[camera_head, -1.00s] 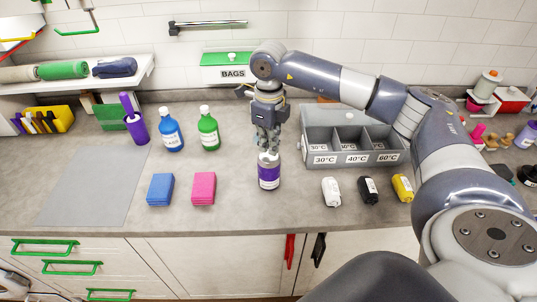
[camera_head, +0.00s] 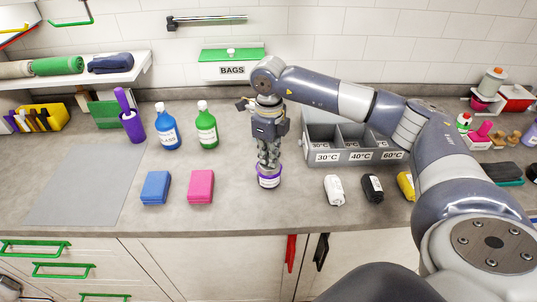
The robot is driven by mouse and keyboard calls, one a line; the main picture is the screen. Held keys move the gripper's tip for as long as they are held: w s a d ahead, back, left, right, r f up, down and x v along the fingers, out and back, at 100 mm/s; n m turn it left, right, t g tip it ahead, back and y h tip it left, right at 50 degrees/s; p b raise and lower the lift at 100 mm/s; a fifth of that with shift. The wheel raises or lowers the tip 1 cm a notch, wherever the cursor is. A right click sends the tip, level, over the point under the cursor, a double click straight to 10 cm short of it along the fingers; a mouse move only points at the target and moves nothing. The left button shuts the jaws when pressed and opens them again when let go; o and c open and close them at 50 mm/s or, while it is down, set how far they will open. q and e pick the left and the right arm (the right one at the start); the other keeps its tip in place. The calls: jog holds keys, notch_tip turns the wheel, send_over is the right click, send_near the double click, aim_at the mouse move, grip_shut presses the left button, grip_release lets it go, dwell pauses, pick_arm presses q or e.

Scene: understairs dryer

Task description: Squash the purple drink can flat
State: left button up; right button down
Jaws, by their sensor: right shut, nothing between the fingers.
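The purple drink can (camera_head: 269,182) stands upright on the grey worktop in the middle of the view. It has a white label, and it looks short and squat. My right gripper (camera_head: 268,166) points straight down from above with its fingers closed. Its fingertips are at the top of the can and appear to press on it. The fingers hide part of the can's top. My left gripper is not in view.
Blue (camera_head: 155,187) and pink (camera_head: 201,186) blocks lie to the left, with blue (camera_head: 167,130) and green (camera_head: 207,130) bottles behind. A grey sorting tray (camera_head: 362,157) stands right of the can. White (camera_head: 334,189) and black (camera_head: 372,187) small items lie in front of it.

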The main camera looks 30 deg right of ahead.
notch_tip(320, 180, up, 14)
jog(key=p, duration=0.8)
jog(key=shift+f, duration=0.2)
